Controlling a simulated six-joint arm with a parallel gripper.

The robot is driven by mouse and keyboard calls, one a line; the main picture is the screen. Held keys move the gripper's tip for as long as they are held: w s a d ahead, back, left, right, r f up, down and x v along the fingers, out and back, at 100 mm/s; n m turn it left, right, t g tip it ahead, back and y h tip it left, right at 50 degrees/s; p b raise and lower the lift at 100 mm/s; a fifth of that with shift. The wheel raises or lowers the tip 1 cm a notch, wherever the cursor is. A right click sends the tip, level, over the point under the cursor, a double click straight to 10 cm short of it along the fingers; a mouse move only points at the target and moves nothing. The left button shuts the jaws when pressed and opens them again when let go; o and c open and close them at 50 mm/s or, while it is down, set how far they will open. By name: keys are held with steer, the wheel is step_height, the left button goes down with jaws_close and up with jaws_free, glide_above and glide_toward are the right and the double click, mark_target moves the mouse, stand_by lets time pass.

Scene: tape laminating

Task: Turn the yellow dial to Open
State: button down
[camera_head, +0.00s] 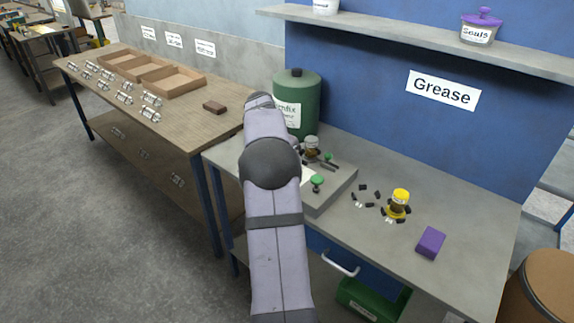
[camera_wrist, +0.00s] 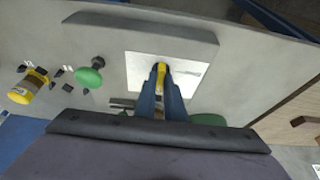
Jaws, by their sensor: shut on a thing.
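The yellow dial (camera_wrist: 162,68) sits on a white plate (camera_wrist: 137,66) in the wrist view. My gripper (camera_wrist: 161,78) is shut on the dial, with one blue finger on each side of it. The visible part of the dial lies roughly up and down in the picture. Faint marks on the right of the plate are too small to read. In the head view my arm hides the dial and my fingertips; a sliver of the plate (camera_head: 307,175) shows beside the arm.
A green knob (camera_wrist: 90,77) stands left of the plate; it also shows in the head view (camera_head: 317,180). A yellow-lidded jar (camera_head: 399,202), small black pieces and a purple block (camera_head: 431,243) lie to the right on the bench. A green canister (camera_head: 297,100) stands behind my arm.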

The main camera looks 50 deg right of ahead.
steer(key=c, duration=1.8)
jaws_free()
steer(key=shift+c, duration=0.2)
steer(key=shift+r, duration=0.1)
steer(key=v, duration=0.7)
steer(key=shift+a, duration=0.1)
